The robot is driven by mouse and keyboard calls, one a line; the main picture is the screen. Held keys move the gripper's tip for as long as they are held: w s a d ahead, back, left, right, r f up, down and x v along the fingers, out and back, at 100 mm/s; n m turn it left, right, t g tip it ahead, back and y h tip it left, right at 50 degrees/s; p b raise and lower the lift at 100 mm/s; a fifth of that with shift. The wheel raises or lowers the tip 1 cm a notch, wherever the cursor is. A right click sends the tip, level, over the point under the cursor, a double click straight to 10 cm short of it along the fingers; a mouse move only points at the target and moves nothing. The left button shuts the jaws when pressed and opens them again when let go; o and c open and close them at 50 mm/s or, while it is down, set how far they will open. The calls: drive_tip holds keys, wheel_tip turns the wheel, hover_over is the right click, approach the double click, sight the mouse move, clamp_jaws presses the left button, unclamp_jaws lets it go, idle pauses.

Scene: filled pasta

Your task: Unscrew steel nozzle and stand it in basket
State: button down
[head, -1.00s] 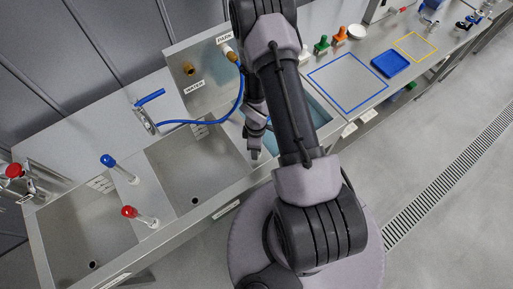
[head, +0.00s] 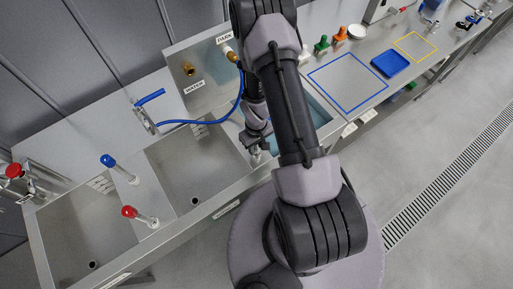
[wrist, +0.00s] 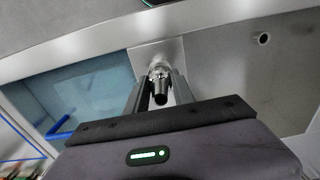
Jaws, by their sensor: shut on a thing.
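The steel nozzle (wrist: 160,74) shows in the wrist view between my fingers, shiny metal with a dark end toward the camera. My gripper (wrist: 160,88) is shut on it from both sides. Behind it is a bare grey steel surface between the blue basin and the grey sink. In the head view my gripper (head: 257,149) is low beside the sink's right edge, partly behind my arm; the nozzle is hard to make out there. I cannot pick out a basket for certain.
A blue-floored basin (wrist: 95,85) lies left in the wrist view. In the head view, a blue hose (head: 200,122) curves over the sink (head: 195,165). Right of my arm are green and orange pieces (head: 340,33), a blue tray (head: 390,63) and a blue-outlined clear area (head: 348,82).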

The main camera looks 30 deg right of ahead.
drive_tip(key=n, duration=1.6)
drive_tip(key=shift+r, duration=0.1)
drive_tip(key=n, duration=0.4)
drive_tip(key=shift+r, duration=0.1)
drive_tip(key=shift+r+p, duration=0.5)
drive_tip(key=shift+p, duration=0.2)
drive_tip(key=shift+r+p, duration=2.15)
drive_tip(key=shift+f, duration=0.1)
